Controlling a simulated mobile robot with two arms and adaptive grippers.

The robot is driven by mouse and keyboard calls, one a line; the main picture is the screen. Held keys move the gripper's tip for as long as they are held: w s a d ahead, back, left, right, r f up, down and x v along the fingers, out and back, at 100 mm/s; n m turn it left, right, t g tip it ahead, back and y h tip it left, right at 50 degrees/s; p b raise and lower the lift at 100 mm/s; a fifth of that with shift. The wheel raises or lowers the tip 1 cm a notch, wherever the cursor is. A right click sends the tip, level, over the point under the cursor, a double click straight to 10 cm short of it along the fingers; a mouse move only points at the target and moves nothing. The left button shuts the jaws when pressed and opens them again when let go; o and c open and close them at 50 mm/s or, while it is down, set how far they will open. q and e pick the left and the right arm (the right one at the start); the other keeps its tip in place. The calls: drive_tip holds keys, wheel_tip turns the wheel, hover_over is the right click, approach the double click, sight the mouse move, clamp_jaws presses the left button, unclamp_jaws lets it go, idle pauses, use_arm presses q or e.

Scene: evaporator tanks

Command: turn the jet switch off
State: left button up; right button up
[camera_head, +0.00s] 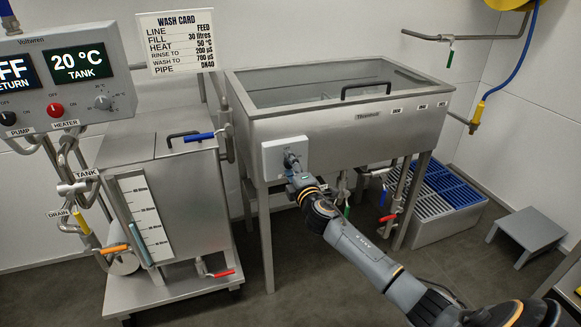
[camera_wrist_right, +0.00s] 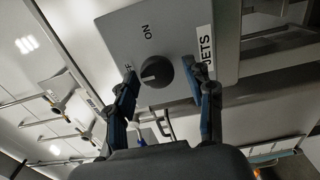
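The jet switch is a round black knob (camera_wrist_right: 156,72) on a light grey box (camera_wrist_right: 105,22) labelled JETS, with ON and OFF marks. A pale pointer mark shows on the knob's left side, toward the OFF mark. In the head view the box (camera_head: 271,160) is on the front of the steel tank. My right gripper (camera_head: 292,163) is at the box and partly covers the knob there. In the right wrist view my right gripper (camera_wrist_right: 160,73) is open, with one finger on each side of the knob and gaps between. My left gripper is not in view.
The steel tank (camera_head: 340,130) stands on legs, with valves beneath. At left are a smaller tank (camera_head: 195,215) on a cart and a control panel (camera_head: 70,75). A blue-grated crate (camera_head: 440,200) and a step stool (camera_head: 527,232) are at right.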

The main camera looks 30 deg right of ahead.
drive_tip(key=shift+s, duration=0.15)
drive_tip(key=v, duration=1.1)
drive_tip(key=shift+s+a, duration=0.2)
drive_tip(key=shift+s, duration=0.15)
